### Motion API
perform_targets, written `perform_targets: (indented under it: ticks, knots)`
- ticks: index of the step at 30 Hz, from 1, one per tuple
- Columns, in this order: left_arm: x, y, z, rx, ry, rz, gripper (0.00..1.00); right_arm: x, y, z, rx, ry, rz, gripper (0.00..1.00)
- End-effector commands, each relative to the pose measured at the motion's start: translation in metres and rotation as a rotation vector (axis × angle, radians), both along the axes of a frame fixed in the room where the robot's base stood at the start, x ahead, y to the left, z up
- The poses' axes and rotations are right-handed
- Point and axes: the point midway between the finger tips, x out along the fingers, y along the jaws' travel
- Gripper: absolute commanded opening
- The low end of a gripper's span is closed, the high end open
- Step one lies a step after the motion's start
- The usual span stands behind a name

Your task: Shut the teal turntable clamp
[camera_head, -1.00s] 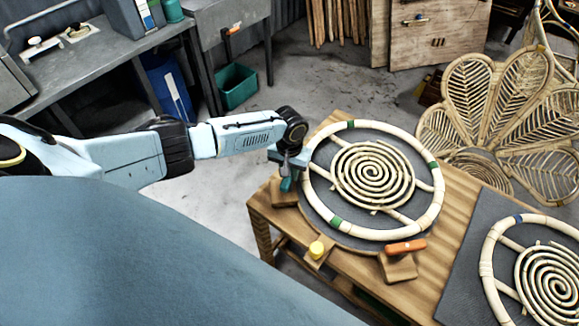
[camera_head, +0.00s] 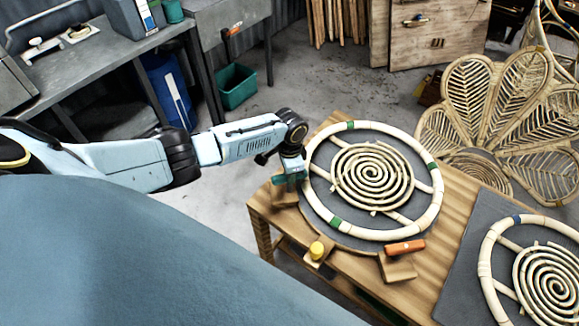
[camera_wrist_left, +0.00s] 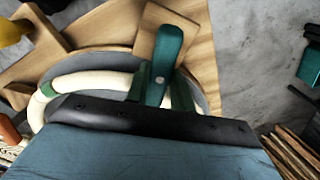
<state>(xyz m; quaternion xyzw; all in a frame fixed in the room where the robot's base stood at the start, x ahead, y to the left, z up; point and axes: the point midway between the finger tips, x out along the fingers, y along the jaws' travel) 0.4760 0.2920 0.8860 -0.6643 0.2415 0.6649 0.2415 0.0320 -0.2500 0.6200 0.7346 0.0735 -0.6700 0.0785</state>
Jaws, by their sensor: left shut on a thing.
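The teal turntable clamp (camera_head: 281,180) is on a wooden block at the left edge of the round grey turntable (camera_head: 312,212). Its teal lever (camera_wrist_left: 167,52) lies over the wooden block in the left wrist view. My left gripper (camera_head: 291,171) is at this clamp, with the lever between its fingers (camera_wrist_left: 160,88), shut on it. The gripper partly hides the clamp in the head view. A pale rattan ring (camera_head: 437,207) with green bands and a spiral centre lies on the turntable. My right gripper is not in view.
A yellow clamp (camera_head: 317,249) and an orange clamp (camera_head: 405,247) are at the turntable's front edge. A second rattan ring (camera_head: 485,262) lies on a dark mat at right. A petal-shaped rattan chair back (camera_head: 490,95) stands behind the wooden table (camera_head: 350,275).

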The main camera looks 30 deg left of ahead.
Motion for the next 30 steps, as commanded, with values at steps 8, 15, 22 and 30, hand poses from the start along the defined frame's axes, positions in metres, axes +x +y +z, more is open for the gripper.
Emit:
perform_targets:
  ticks: [8, 15, 22, 30]
  knots:
    - [0.0004, -0.0005, 0.0003, -0.001, -0.001, -0.130, 0.01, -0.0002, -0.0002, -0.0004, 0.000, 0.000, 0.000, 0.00]
    - [0.0005, -0.0005, 0.0004, -0.001, -0.001, -0.174, 0.01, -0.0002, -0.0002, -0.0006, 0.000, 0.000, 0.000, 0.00]
    - [0.0004, -0.0007, 0.0004, -0.001, -0.001, -0.181, 0.01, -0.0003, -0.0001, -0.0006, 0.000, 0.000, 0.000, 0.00]
    - [0.0004, -0.0008, 0.0004, -0.001, -0.001, -0.180, 0.35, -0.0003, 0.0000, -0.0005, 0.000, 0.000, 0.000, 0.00]
